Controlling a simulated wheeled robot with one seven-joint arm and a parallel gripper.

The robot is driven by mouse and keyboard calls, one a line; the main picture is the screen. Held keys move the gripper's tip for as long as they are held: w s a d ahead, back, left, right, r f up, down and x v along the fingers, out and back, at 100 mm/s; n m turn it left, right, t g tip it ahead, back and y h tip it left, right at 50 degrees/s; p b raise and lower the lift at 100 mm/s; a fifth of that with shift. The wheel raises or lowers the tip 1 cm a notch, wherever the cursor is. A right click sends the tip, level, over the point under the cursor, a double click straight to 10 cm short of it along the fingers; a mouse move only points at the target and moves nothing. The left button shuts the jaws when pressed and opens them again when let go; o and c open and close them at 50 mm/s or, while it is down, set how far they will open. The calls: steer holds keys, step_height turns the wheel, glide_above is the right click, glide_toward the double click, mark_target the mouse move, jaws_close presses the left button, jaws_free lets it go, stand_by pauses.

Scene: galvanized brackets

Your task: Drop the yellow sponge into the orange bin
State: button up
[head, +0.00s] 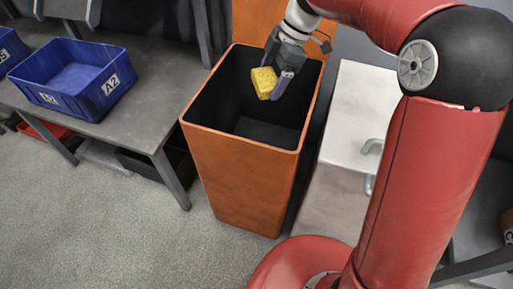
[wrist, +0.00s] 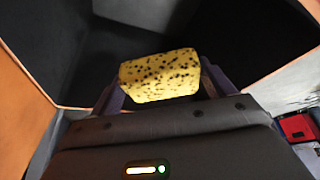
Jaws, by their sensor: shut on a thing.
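The yellow sponge (head: 264,82) is held between the fingers of my gripper (head: 276,84), over the open mouth of the orange bin (head: 236,178). In the wrist view the speckled sponge (wrist: 160,76) sits between the two fingertips, with the dark inside of the bin behind it. The orange rim of the bin (wrist: 22,108) shows at the left of that view. The bin stands upright on the floor. Its inside looks dark and its bottom is hard to make out. I cannot tell exactly how far the sponge is above or below the rim.
A blue crate (head: 75,76) labelled A2 stands on a grey table (head: 125,120) left of the bin. A white cabinet (head: 345,125) with handles stands close on the bin's right. An orange panel (head: 262,22) is behind the bin. Grey floor (head: 130,220) is clear in front.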

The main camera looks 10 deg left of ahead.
steer(key=o, duration=1)
steer(key=shift+c, duration=0.2)
steer(key=shift+r, duration=0.1)
steer(key=p+v, duration=0.1)
steer(key=v, duration=0.6)
steer(key=shift+d+r, duration=0.15)
steer(key=shift+r, duration=0.15)
